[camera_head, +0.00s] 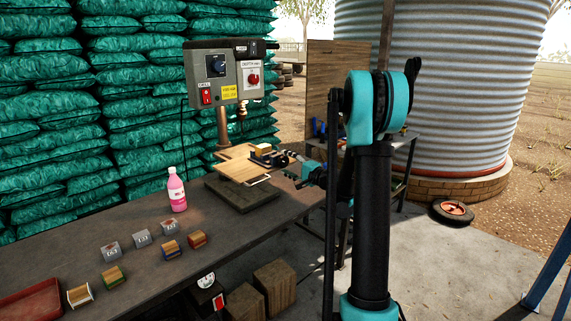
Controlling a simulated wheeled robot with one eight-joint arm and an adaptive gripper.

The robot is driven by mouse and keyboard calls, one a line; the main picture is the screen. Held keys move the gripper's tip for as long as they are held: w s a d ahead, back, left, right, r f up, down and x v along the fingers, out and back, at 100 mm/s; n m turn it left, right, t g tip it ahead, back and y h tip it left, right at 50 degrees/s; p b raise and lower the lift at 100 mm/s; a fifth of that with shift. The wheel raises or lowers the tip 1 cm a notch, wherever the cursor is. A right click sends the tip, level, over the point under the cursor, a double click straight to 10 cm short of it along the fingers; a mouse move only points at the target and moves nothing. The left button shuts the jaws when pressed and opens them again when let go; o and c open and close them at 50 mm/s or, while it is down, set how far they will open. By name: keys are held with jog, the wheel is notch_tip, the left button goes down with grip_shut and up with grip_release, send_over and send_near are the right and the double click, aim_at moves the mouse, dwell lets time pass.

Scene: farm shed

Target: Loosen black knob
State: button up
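A drill press head (224,75) stands at the back of the bench, with a black round dial (216,65) and a red knob (253,79) on its front. Below it, a wooden board (238,168) lies over the dark drill base (243,194). A small black clamp-like part (267,158) sits at the board's right side by a wooden block (263,147); I cannot tell whether it carries the black knob. My gripper (292,166) is at the right of this part, pointing left. It is too small to see whether the fingers touch anything or are open.
A pink bottle (177,192) stands left of the drill base. Several small blocks (170,249) and a red tray (30,303) lie along the bench (140,212). A wooden panel (337,85) stands behind my arm. Open concrete floor lies at the right.

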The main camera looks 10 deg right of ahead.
dwell(0.3)
jog(key=m, duration=0.4)
jog(key=shift+m, duration=0.3)
jog(key=m, duration=0.3)
jog(key=shift+m, duration=0.4)
jog(key=m, duration=0.3)
jog(key=shift+m, duration=0.4)
jog(key=m, duration=1)
jog(key=shift+m, duration=0.4)
jog(key=m, duration=0.7)
